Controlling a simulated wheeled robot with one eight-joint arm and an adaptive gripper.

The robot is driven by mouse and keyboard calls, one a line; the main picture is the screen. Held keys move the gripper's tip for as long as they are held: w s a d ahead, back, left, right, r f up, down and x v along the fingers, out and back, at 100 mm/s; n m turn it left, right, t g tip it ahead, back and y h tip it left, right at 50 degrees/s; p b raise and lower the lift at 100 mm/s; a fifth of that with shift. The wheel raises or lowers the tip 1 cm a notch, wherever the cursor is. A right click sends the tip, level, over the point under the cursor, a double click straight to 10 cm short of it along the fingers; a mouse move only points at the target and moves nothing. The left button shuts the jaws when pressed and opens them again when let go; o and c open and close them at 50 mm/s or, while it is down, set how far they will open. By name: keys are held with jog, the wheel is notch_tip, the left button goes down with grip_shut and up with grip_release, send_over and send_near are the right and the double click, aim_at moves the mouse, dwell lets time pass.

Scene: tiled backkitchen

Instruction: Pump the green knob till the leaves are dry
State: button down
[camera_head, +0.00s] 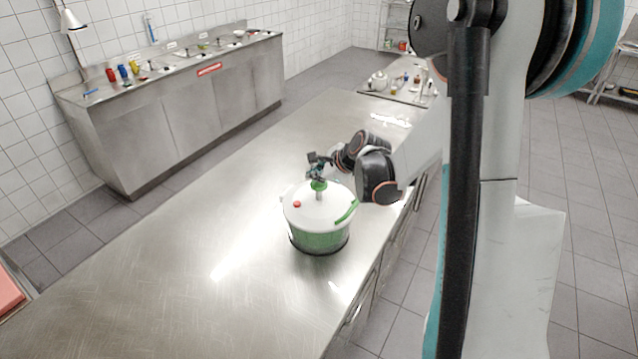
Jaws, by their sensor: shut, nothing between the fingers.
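A salad spinner (303,219) with a white lid and a green-tinted bowl stands upright on the steel counter (180,270). Its green knob (319,186) rises on a short white stem from the middle of the lid. A red button (297,205) sits on the lid's left part, and a green strip lies on its right edge. My gripper (318,172) is directly above the knob, pointing down, shut and empty. It appears to touch the knob's top or be very close to it. The leaves cannot be made out inside the bowl.
The counter is bare to the left and in front of the spinner. Its right edge with drawers runs close by the spinner. A second steel counter (170,120) with small coloured items stands at the back left. A teapot (377,81) stands on the far surface.

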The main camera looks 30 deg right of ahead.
aim_at(316, 183)
jog(key=shift+f+b, duration=1.4)
jog(key=shift+f, duration=0.15)
dwell(1.2)
jog(key=shift+r, duration=0.15)
jog(key=shift+r+p, duration=1.3)
jog(key=shift+r, duration=0.75)
jog(key=shift+r+p, duration=1.6)
jog(key=shift+r, duration=0.95)
